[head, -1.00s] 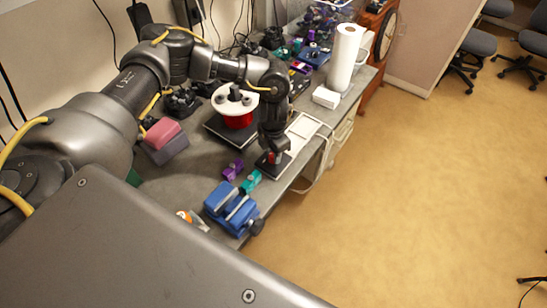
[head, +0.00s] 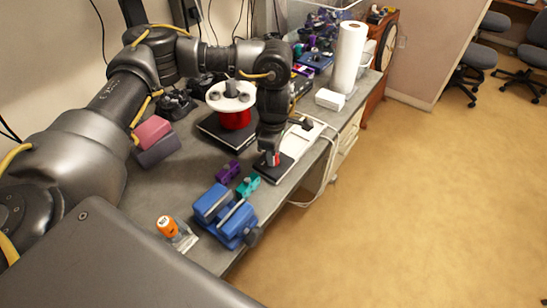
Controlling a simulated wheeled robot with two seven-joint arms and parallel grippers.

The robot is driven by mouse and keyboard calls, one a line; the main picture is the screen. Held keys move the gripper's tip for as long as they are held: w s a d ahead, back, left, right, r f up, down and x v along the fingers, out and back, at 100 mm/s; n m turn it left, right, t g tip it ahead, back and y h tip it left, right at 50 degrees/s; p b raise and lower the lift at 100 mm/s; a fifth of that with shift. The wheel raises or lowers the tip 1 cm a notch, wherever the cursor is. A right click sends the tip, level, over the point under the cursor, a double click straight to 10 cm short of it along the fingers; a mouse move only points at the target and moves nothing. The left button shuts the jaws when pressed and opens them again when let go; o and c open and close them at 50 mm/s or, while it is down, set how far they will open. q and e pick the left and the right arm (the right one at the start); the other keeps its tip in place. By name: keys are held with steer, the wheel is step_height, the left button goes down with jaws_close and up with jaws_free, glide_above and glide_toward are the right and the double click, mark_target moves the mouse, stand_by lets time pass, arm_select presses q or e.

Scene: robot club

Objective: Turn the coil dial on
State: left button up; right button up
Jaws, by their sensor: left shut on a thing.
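My left gripper (head: 271,158) points down at the table's right edge, shut on a small part with a bit of red showing at its tips. This seems to be the coil dial, mostly hidden by the fingers. It sits on a small black box (head: 285,168) with a pale edge. The red coil (head: 235,118) with a white top stands on a dark base just behind and left of the gripper, apart from it. Which way the dial is turned cannot be seen. My right gripper is not in view.
A blue vise (head: 226,213), a purple block (head: 228,171) and a teal block (head: 248,184) lie in front of the gripper. An orange-capped bottle (head: 167,226) stands nearer. Open floor lies right.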

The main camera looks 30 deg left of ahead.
arm_select(q)
steer(key=shift+m+b, duration=0.6)
steer(key=shift+m, duration=1)
steer(key=o, duration=1)
steer(key=shift+c, duration=0.2)
steer(key=shift+r, duration=0.1)
step_height(320, 180, up, 11)
steer(key=b, duration=0.1)
